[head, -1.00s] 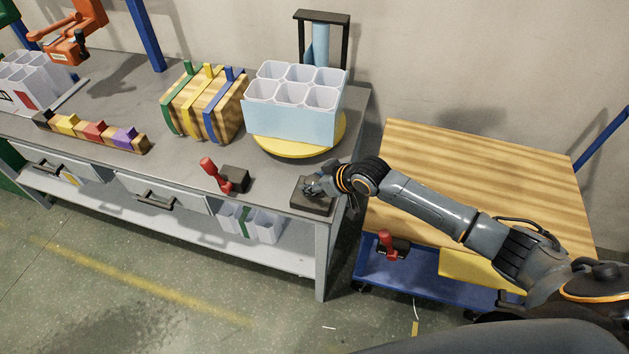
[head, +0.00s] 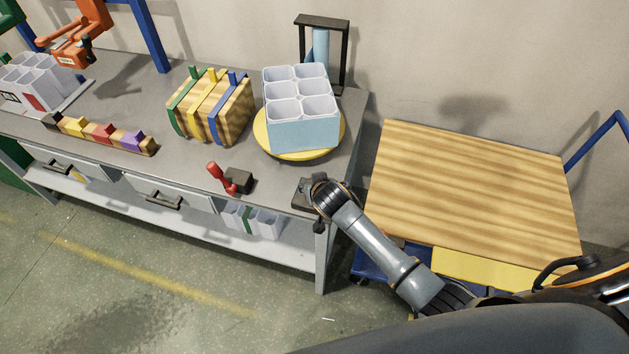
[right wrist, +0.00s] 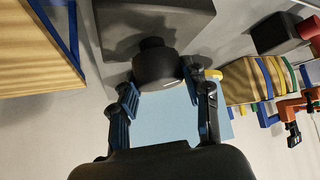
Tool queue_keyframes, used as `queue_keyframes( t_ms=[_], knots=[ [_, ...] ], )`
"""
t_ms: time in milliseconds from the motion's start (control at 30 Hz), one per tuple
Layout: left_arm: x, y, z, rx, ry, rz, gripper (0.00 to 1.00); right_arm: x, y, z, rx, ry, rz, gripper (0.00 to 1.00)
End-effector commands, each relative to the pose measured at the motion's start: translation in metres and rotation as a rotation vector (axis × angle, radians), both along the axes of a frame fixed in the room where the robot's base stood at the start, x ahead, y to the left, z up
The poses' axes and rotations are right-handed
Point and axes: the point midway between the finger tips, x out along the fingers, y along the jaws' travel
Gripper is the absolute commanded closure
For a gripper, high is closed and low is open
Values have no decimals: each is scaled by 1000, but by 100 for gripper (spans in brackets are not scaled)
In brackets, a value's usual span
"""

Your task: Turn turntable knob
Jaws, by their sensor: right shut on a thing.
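The turntable (head: 262,138) is a yellow disc at the right end of the grey bench. The black round knob (right wrist: 156,68) sits on a dark box, whose left edge shows in the head view (head: 299,195), at the bench's front right corner. My right gripper (right wrist: 160,95) has its fingers on both sides of the knob and is shut on it. In the head view my right gripper (head: 317,187) mostly hides the knob. My left gripper is not in view.
A red-handled lever (head: 220,177) on a dark base stands left of the knob box. A striped wooden block (head: 211,105) stands left of the turntable. A cart with a wooden top (head: 475,185) stands right of the bench; its top is clear.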

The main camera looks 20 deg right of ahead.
Motion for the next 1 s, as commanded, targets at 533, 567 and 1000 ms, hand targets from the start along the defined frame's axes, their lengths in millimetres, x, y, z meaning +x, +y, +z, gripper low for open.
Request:
queue_keyframes(
  t_ms=[533, 567, 1000],
  knots=[
    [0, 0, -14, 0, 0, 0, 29, 0, 2, -2, -1, 1, -277, 84],
    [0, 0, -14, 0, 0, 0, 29, 0, 2, -1, -1, 1, -282, 84],
    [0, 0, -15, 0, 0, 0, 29, 1, 0, 0, -2, 0, -300, 84]
  ],
)
